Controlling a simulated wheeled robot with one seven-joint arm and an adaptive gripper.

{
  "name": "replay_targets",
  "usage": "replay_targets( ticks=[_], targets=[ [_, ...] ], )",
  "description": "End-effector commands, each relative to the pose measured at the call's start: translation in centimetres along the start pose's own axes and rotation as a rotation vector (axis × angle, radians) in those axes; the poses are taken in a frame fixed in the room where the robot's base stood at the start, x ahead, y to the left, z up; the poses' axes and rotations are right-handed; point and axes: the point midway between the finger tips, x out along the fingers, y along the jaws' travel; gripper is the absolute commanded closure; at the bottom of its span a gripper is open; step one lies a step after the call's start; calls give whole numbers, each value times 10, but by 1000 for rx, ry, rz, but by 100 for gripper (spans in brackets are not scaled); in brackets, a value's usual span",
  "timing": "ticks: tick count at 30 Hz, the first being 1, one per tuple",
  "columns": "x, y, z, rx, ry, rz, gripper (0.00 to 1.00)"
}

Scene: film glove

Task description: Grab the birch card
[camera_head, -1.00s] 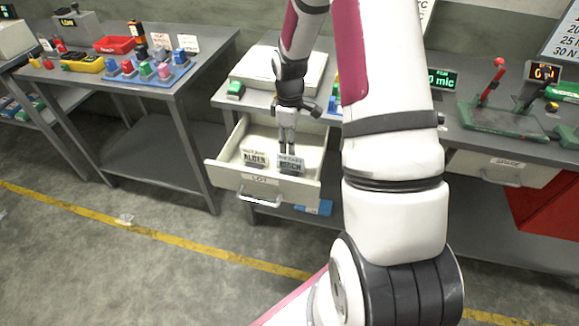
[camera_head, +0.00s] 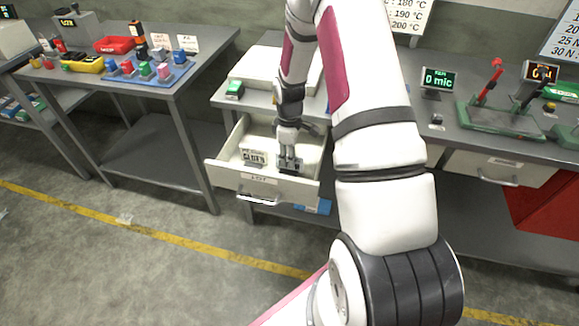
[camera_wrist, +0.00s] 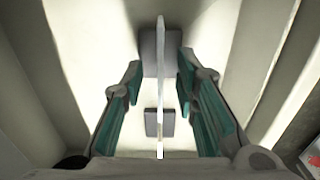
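The birch card (camera_head: 290,170) stands in the open drawer at its right front, largely covered by my gripper in the head view. The wrist view shows a thin upright white card (camera_wrist: 161,85) edge-on, with grey pieces of its stand on both sides. My gripper (camera_head: 288,161) points down into the drawer at this card. Its two teal-padded fingers are open, one on each side of the card, with a visible gap on both sides. The alder card (camera_head: 253,157) stands in the drawer to the left.
The open drawer (camera_head: 228,175) has a front wall and side walls close around my gripper. The bench above it carries a white flat box (camera_head: 252,68) and a small green-topped item (camera_head: 235,90). A green press with a red lever (camera_head: 490,78) stands farther right.

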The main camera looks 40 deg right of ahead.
Motion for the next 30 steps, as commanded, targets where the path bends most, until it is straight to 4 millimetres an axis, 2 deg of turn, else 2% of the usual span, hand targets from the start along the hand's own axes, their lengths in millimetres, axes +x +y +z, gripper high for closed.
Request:
replay_targets(
  ticks=[21, 22, 25, 26, 30],
  targets=[
    [5, 0, 0, 0, 0, -1, 72],
    [5, 0, 0, 0, 0, -1, 75],
    [5, 0, 0, 0, 0, -1, 97],
    [5, 0, 0, 0, 0, -1, 100],
    [5, 0, 0, 0, 0, -1, 100]
  ],
)
